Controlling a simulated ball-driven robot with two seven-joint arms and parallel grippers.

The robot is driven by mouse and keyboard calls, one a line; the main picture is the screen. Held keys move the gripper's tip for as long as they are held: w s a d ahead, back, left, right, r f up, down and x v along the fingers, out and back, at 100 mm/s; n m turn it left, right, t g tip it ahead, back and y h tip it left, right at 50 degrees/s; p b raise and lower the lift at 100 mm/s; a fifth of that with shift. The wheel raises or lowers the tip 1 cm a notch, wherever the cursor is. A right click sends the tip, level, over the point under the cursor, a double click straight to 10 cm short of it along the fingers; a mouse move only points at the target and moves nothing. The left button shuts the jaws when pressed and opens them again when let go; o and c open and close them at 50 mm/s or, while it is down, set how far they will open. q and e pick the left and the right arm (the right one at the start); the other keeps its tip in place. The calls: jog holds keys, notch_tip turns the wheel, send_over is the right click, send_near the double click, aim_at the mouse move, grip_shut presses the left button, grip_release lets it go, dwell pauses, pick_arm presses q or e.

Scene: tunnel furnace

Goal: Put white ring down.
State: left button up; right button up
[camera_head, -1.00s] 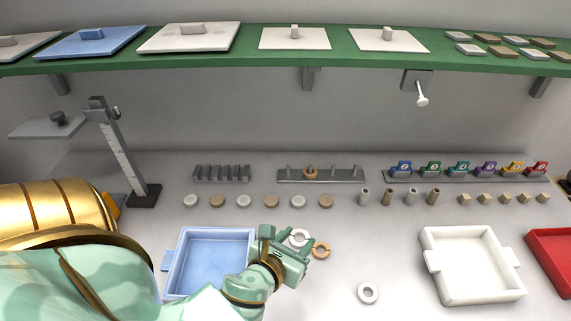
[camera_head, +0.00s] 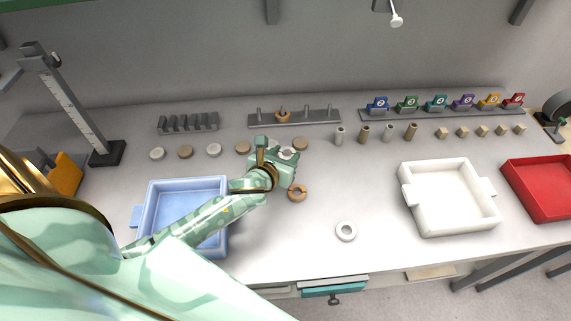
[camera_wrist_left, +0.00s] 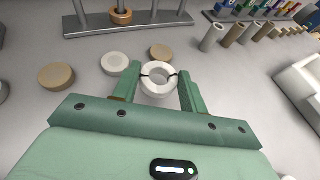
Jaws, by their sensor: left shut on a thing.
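My left gripper (camera_head: 286,156) is shut on a white ring (camera_head: 289,152). In the left wrist view the ring (camera_wrist_left: 158,91) sits between the two green fingertips (camera_wrist_left: 158,77), its hole facing the camera. The gripper is at the row of round discs, behind a tan ring (camera_head: 297,194) on the table. Whether the held ring touches the table I cannot tell. A second white ring (camera_head: 346,239) lies flat near the front edge. The right gripper is not in view.
A peg rack (camera_head: 325,118) with a tan ring on one peg stands behind the gripper. Discs and small cylinders (camera_head: 364,134) line up in front of it. A blue tray (camera_head: 150,215) is left, white (camera_head: 408,198) and red (camera_head: 530,205) trays right.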

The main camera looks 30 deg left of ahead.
pick_arm(q)
jog(key=f, duration=0.1)
jog(key=f+b, duration=0.2)
jog(key=f, duration=0.1)
jog(key=shift+w+a, duration=0.1)
jog(key=shift+w, duration=0.2)
jog(key=shift+r, duration=0.15)
jog(key=o, duration=1)
